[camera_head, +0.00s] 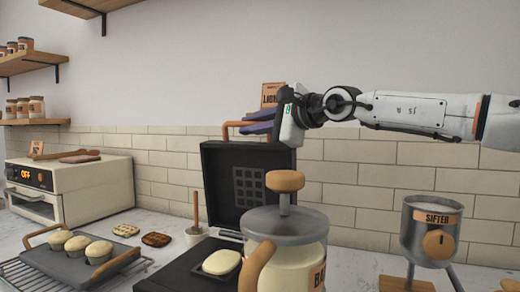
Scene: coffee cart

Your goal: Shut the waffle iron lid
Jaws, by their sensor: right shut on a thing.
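The waffle iron's black lid (240,185) stands open, close to upright, with a grid pattern on its inner face. Its dark base (172,281) lies flat in front, with a pale round of batter (221,262) on it. My right gripper (251,121) is at the lid's top edge, its two dark bluish fingers pointing left, shut on the lid's orange handle (229,127). Part of the handle is hidden by the fingers. My left gripper is not in view.
A lidded batter jar (309,262) stands in front, hiding the base's right side. A sifter (432,228) stands at right. A tray with buns (62,265) sits on a rack at left, near a toaster oven (85,192).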

